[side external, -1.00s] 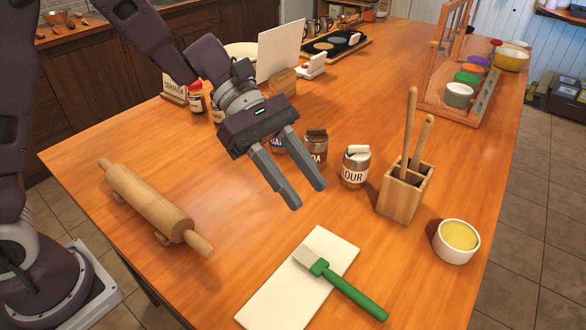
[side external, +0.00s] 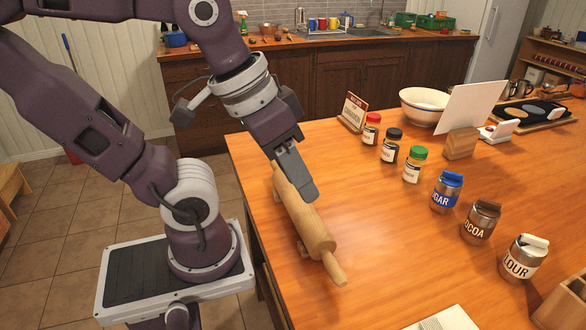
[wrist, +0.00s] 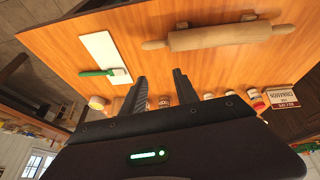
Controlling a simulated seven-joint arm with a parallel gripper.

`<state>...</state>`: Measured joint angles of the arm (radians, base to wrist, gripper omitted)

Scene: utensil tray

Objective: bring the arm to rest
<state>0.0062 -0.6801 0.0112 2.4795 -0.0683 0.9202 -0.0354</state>
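My gripper (side external: 302,190) hangs above the near left end of the wooden table (side external: 390,270), fingers pointing down and forward. In the side view it overlaps the rolling pin (side external: 310,232) and hides part of it. The wrist view shows the gripper's two fingers (wrist: 159,75) apart with nothing between them, so it is open and empty. There the rolling pin (wrist: 205,38) lies on the table well beyond the fingertips, apart from them.
A row of jars, sugar (side external: 447,193), cocoa (side external: 481,223) and flour (side external: 523,259), stands to the right, with spice jars (side external: 414,166) behind. The white board (wrist: 104,57) with a green brush (wrist: 98,72) shows in the wrist view. Open tabletop lies between pin and jars.

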